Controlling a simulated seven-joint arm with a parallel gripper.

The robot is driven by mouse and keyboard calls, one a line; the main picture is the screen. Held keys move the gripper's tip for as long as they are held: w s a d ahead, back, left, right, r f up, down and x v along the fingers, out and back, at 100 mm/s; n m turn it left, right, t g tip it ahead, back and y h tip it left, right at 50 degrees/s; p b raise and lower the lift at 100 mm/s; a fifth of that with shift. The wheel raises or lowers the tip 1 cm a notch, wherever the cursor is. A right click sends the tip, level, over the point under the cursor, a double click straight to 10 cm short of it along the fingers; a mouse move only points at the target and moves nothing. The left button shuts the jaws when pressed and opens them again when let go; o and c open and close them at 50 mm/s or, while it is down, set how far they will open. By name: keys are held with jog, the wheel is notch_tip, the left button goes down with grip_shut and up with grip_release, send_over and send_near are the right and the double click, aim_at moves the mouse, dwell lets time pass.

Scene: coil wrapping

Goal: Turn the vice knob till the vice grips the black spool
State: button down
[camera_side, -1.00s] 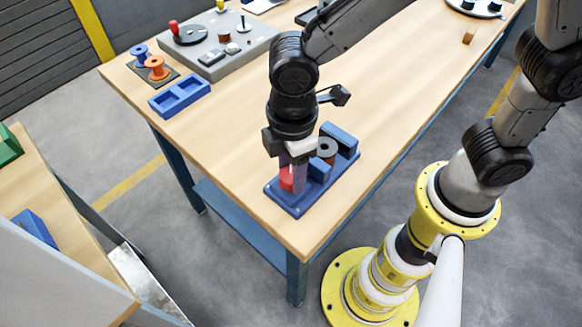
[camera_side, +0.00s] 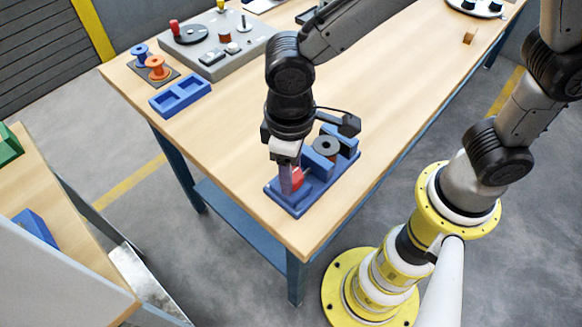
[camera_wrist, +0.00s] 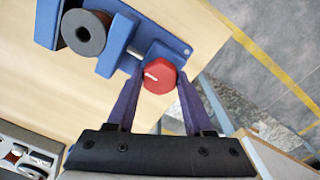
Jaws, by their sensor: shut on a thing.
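The blue vice (camera_side: 345,176) stands on the table near its front corner. The black spool (camera_side: 326,146) sits between its two blue jaw blocks; it also shows in the wrist view (camera_wrist: 86,34) beside the nearer jaw (camera_wrist: 118,45). A gap to the jaws is too small to judge. The red knob (camera_wrist: 159,75), with a white mark, is at the end of the vice's metal screw. My gripper (camera_wrist: 157,88) is shut on the knob, one purple finger on each side. In the side view the knob (camera_side: 297,178) is partly hidden by my gripper (camera_side: 291,180).
A blue two-pocket tray (camera_side: 180,95) lies at the left table edge. Behind it are an orange spool (camera_side: 156,68), a blue spool (camera_side: 141,54) and a grey machine (camera_side: 217,48). The table to the right of the vice is mostly clear.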

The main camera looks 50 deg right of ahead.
jog(key=shift+r, duration=0.1)
dwell(0.3)
jog(key=shift+c, duration=1.4)
grip_release()
notch_tip(320, 180, up, 14)
jog(key=shift+a, duration=0.15)
